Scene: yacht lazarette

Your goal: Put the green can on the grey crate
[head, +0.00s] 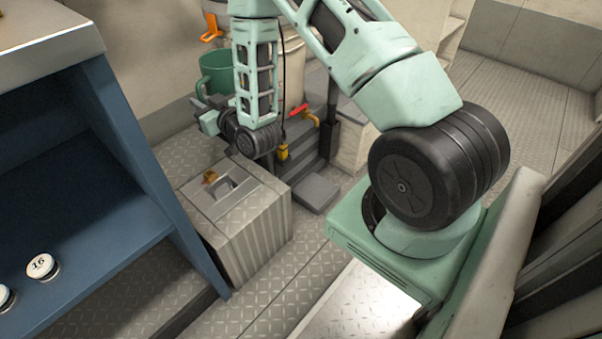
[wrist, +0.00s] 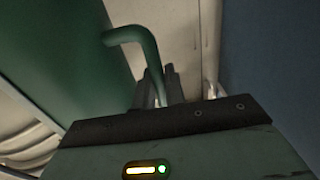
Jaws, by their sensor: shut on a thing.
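The green can (head: 216,72) shows in the head view at the upper left, beyond the end of my arm, partly hidden by it. In the wrist view the can's dark green side (wrist: 55,50) fills the left, and its bent handle (wrist: 135,35) runs down between my fingers. My gripper (wrist: 158,90) is shut on this handle; its fingertips are small and partly hidden in the head view. The grey crate (head: 250,231) stands on the floor, below and nearer than the can. It has a recess in its top.
A small brownish thing (head: 210,177) lies on the crate's top. A blue shelf unit (head: 90,210) with a numbered white jar (head: 42,267) stands at the left. Grey steps (head: 306,155) and red and yellow handles are to the crate's right. The tread-plate floor between is clear.

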